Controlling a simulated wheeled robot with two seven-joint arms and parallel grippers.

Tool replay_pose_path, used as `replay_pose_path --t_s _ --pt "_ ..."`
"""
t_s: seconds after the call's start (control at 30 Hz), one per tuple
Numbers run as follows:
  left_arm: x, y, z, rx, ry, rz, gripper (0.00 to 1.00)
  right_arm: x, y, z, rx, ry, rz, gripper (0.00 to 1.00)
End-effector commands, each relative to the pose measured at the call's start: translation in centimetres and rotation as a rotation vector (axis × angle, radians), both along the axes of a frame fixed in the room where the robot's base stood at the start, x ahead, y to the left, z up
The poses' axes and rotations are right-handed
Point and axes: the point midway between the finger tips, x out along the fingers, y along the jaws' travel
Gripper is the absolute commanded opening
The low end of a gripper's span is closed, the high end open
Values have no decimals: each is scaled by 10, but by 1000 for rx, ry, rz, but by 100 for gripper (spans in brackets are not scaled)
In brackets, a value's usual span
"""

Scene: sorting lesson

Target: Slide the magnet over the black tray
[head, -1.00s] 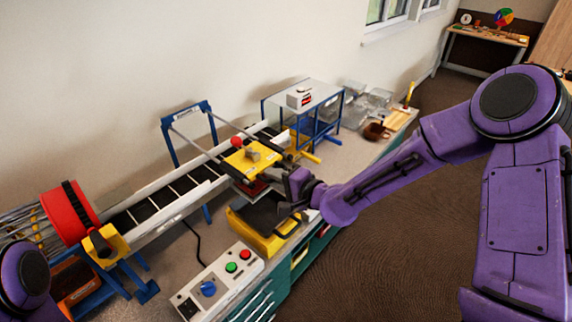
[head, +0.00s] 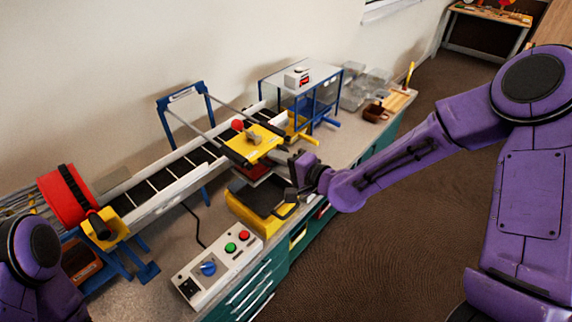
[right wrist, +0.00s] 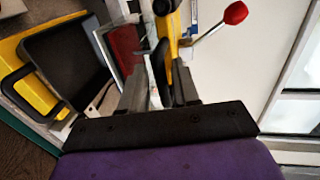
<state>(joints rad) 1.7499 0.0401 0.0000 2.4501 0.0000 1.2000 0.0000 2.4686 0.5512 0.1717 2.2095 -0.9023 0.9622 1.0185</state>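The magnet is a red block (head: 253,172) under a yellow carriage (head: 256,147) with a red-knobbed lever (head: 238,125), on two rails across the conveyor. The black tray (head: 262,196) sits in a yellow holder in front of the conveyor. The magnet's red underside (right wrist: 125,45) appears beside the tray (right wrist: 68,58) in the right wrist view, near its back edge; how far it overlaps is unclear. My right gripper (right wrist: 160,95) has its fingers on both sides of the carriage's black handle (right wrist: 160,68) and looks shut on it. My left gripper is out of view.
A control box (head: 218,268) with a blue knob and green and red buttons lies at the bench front. A red drum (head: 66,198) is at the conveyor's left end. A blue-framed stand (head: 300,75) and clear bins (head: 357,92) are farther right.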

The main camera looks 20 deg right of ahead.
Motion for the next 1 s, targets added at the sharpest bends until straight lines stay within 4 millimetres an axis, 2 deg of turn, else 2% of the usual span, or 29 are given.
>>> replay_pose_path --t_s 0.3,0.5,1.0 --pt "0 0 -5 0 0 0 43 -60 -33 17 5 -4 -3 31" --pt "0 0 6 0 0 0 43 -85 -46 24 3 0 -2 31" --pt "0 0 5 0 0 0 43 -88 -48 22 2 -1 -1 31"
